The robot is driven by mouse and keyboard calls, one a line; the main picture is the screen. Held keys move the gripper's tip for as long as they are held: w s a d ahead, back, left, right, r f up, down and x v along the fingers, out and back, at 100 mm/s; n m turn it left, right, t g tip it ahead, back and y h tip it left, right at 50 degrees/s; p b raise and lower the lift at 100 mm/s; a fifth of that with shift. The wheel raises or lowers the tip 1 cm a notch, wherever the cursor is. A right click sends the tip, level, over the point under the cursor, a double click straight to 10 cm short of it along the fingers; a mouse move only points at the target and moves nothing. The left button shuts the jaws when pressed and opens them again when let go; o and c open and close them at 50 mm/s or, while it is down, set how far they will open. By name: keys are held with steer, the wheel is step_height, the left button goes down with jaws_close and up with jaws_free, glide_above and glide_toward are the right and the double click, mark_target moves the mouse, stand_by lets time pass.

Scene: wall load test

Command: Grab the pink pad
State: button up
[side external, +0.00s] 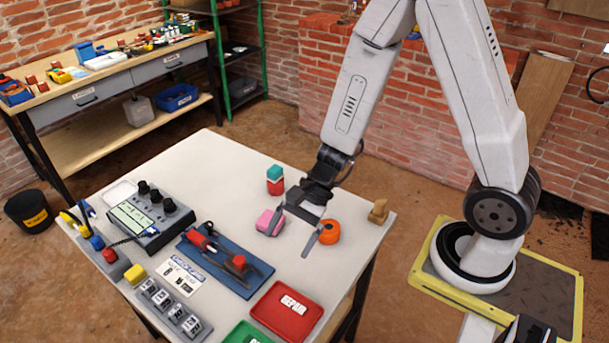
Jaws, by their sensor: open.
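The pink pad (264,220) is a small block lying on the white table (225,155), near its middle. My gripper (294,234) points down over the table just right of the pad. Its two grey fingers are spread wide with nothing seen between them. The left finger overlaps the pad's right edge in this view; I cannot tell whether they touch. The right finger overlaps the left side of an orange round object (330,232).
A red pot with a teal block (275,172) stands behind the pad. A wooden block (378,211) sits near the right edge. A blue tool mat (225,262), red tray (286,311), green tray (248,335) and grey meter (146,217) fill the front and left.

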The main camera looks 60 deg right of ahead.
steer(key=w+d+f+m+t+h, duration=0.2)
steer(key=w+d+m+t, duration=0.1)
steer(key=m, duration=0.3)
steer(key=w+d+f+m+t+h, duration=0.1)
steer(key=w+d+f+m+t, duration=0.1)
steer(key=w+d+m+t, duration=0.2)
steer(key=w+d+f+m+t+h, duration=0.2)
steer(key=w+m+t, duration=0.3)
steer(key=m, duration=0.3)
steer(key=shift+w+d+f+h, duration=0.15)
steer(key=shift+w+d+f, duration=0.15)
steer(key=shift+d, duration=0.1)
steer(key=shift+w+d+f+h, duration=0.15)
steer(key=shift+w+d, duration=0.15)
steer(key=shift+d, duration=0.1)
steer(key=shift+d+f+m+h, duration=0.15)
steer(key=shift+d+m+h, duration=0.15)
steer(key=shift+d, duration=0.15)
steer(key=shift+f, duration=0.15)
steer(key=shift+f, duration=1.8)
steer(key=shift+f, duration=0.15)
